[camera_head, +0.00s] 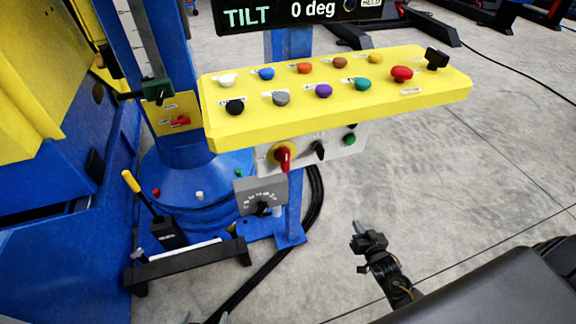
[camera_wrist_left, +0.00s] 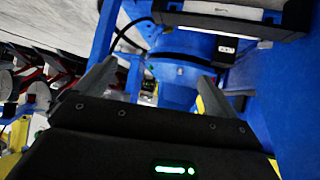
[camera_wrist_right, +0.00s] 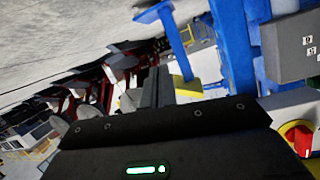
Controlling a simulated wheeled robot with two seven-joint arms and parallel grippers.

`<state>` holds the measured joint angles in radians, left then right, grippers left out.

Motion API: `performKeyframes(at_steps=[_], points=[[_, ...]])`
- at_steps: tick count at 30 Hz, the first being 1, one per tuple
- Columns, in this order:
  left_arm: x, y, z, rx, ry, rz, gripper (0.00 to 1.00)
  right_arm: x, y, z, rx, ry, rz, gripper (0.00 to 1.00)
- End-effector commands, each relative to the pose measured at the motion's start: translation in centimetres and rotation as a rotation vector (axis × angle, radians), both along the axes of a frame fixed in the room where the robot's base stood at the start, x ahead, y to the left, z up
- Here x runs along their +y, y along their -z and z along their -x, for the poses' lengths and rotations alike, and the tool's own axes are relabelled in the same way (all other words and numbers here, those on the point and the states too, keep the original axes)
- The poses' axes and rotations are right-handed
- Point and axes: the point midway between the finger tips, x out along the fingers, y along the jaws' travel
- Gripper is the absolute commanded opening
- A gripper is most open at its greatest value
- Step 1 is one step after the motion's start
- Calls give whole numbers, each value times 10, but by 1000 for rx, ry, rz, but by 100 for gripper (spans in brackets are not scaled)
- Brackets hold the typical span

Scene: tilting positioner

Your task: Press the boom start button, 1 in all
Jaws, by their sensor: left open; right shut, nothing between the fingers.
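The yellow control panel (camera_head: 440,92) carries two rows of coloured buttons. The back row has white (camera_head: 227,80), blue (camera_head: 266,73), orange (camera_head: 304,68), brown (camera_head: 340,62) and yellow (camera_head: 375,59) buttons. The front row has black (camera_head: 235,106), grey (camera_head: 281,98), purple (camera_head: 323,90), green (camera_head: 362,84) and larger red (camera_head: 401,73) ones. Their labels are too small to read, so I cannot tell which is boom start. My right gripper (camera_head: 357,228) is shut and empty, below and apart from the panel; its fingers show in the right wrist view (camera_wrist_right: 157,87). My left gripper (camera_wrist_left: 150,85) is open and empty.
Below the panel are a red rotary switch (camera_head: 282,156) and a grey dial box (camera_head: 273,190). A TILT display (camera_head: 290,12) reads 0 deg above it. A blue column (camera_head: 172,60) and a yellow-handled lever (camera_head: 138,190) stand left.

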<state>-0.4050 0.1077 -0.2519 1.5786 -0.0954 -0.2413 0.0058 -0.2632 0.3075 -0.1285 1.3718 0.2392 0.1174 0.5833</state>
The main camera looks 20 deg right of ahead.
Motion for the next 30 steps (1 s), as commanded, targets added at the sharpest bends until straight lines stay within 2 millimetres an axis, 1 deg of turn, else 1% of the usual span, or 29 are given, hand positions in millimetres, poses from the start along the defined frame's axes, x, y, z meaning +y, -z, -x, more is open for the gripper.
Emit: performKeyframes(at_steps=[1,2,3,5,6,8,9,12,15,18,21,30], points=[[-10,-2,-15,-85,14,31,95,-5,-10,-22,-131,-2,-32,0],[-16,-16,-23,-136,23,49,95,-7,-28,-32,-209,-5,-56,0],[-24,-36,-31,-202,36,73,95,-9,-53,-42,-312,-14,-91,0],[-33,-66,-38,-301,54,109,95,-10,-92,-52,-464,-38,-145,0],[-38,-87,-40,-363,66,132,95,-9,-117,-55,-559,-60,-183,0],[-44,-118,-39,-453,82,162,95,-6,-152,-53,-690,-100,-235,0],[-46,-138,-37,-507,92,182,95,-3,-174,-49,-768,-129,-269,0],[-50,-179,-26,-618,110,220,95,3,-217,-36,-922,-200,-340,0],[-51,-209,-16,-694,124,246,95,8,-246,-22,-1021,-258,-389,0],[-51,-226,-9,-734,130,259,95,12,-263,-13,-1075,-291,-418,0],[-50,-234,-6,-750,131,264,95,13,-270,-9,-1094,-305,-430,0],[-50,-235,-7,-752,131,265,95,13,-271,-10,-1094,-304,-430,0]])
